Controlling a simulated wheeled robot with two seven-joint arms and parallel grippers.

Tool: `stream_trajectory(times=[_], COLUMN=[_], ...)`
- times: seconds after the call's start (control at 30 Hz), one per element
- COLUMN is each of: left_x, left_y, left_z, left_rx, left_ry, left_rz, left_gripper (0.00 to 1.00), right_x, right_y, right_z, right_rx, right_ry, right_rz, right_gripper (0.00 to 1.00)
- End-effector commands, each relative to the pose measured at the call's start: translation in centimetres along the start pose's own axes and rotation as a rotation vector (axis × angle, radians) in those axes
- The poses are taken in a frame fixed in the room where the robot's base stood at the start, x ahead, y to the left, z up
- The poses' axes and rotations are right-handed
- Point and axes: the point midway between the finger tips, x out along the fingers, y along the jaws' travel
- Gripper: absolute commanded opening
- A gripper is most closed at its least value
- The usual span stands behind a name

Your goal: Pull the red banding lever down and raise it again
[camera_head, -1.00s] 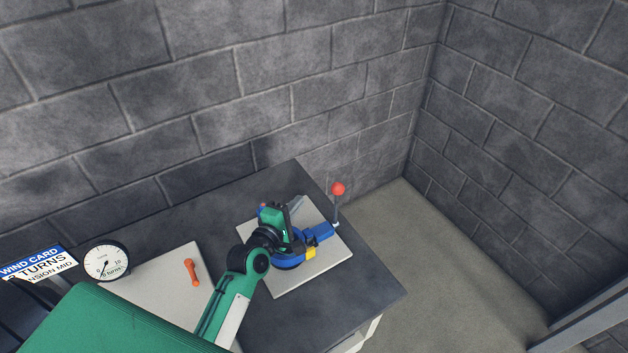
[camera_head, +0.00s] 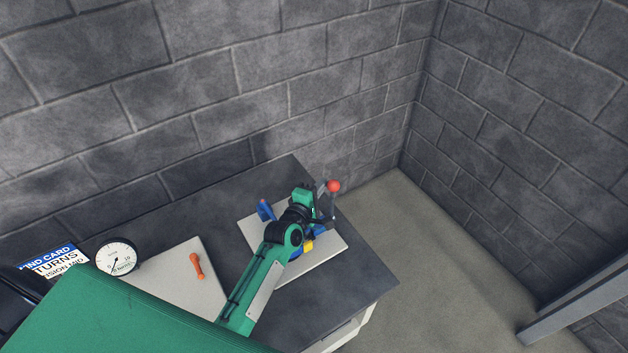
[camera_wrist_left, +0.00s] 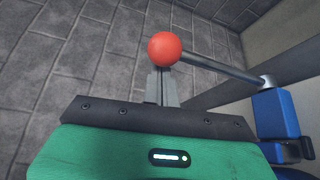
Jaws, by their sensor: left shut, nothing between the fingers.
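The banding lever has a red ball knob (camera_head: 334,186) on a thin grey rod. In the head view it stands raised at the right end of the blue device (camera_head: 321,230). In the left wrist view the knob (camera_wrist_left: 165,49) appears just past the fingertips, and its rod runs right to a blue bracket (camera_wrist_left: 275,113). My left gripper (camera_head: 322,188) is shut and empty, close beside the knob. I cannot tell whether the fingertips touch it. My arm hides much of the blue device. My right gripper is not in view.
The device sits on a pale plate (camera_head: 257,222) on a dark bench (camera_head: 365,283). Left are a second pale plate (camera_head: 178,270) with an orange handle (camera_head: 196,266), a round dial (camera_head: 116,257) and a blue-and-white sign (camera_head: 55,260). Block walls stand behind and right.

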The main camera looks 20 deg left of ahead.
Motion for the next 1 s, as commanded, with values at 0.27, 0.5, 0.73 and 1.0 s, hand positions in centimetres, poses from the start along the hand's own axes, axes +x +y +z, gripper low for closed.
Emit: stream_trajectory(times=[0.27,0.5,0.73,1.0], left_x=[-0.1,-0.1,-0.4,-0.8], left_y=[-0.1,-0.1,-0.2,-0.6], left_z=[0.2,0.3,0.8,1.5], left_rx=[0.000,0.010,0.050,0.113], left_ry=[0.000,0.000,-0.001,-0.002], left_rz=[0.000,0.006,0.029,0.066], left_gripper=[0.00,0.00,0.00,0.00], right_x=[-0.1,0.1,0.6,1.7], right_y=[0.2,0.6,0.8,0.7], right_z=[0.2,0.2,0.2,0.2], right_rx=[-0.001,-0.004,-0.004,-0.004], right_ry=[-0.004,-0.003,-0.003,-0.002], right_rz=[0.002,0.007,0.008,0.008], right_gripper=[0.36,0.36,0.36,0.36])
